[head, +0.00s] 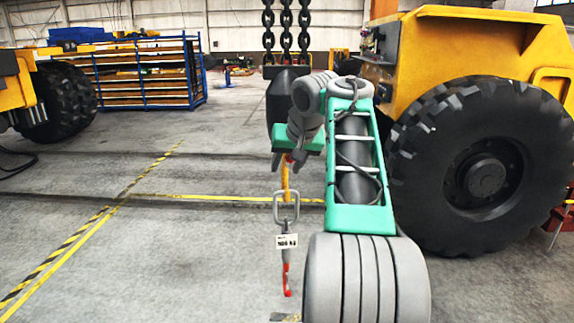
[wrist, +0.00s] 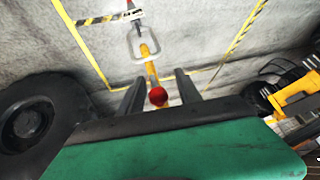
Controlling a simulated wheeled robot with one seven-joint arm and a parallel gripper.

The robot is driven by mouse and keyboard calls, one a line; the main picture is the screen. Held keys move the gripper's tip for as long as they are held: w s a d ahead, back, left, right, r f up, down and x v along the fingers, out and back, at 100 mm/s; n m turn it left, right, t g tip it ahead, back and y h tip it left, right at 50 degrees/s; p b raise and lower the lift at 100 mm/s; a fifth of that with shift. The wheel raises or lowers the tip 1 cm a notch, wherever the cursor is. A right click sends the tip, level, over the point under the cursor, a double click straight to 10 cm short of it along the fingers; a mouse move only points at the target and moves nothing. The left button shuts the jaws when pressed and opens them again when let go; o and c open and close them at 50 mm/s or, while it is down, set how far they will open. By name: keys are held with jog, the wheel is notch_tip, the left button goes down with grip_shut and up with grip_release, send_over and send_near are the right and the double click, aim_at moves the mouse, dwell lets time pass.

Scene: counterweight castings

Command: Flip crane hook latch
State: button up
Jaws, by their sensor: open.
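A yellow hook part (head: 285,180) hangs below a dark block (head: 285,95) on chains, partly hidden by my arm. A grey ring (head: 287,207) hangs from it, with a white tag (head: 286,241) and a grey hook with a red part (head: 287,280) below. In the wrist view my gripper (wrist: 160,80) is open, its two dark fingers on either side of the yellow bar (wrist: 150,72). A red round knob (wrist: 158,96) shows between the fingers; I cannot tell whether they touch it. The grey ring (wrist: 143,42) lies beyond the fingertips. The latch's position is unclear.
A yellow vehicle (head: 460,50) with a large black wheel (head: 485,165) stands close on the right of my arm. Another wheel (head: 70,100) is at the far left, near a blue rack (head: 140,75). The floor at left is open, with striped tape lines (head: 65,255).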

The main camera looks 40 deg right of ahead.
jog(key=s+a+r, duration=0.1)
jog(key=s+r, duration=0.1)
jog(key=s, duration=0.5)
jog(key=s+a+r, duration=0.2)
jog(key=s, duration=0.5)
jog(key=shift+s+a, duration=0.25)
jog(key=shift+c, duration=0.4)
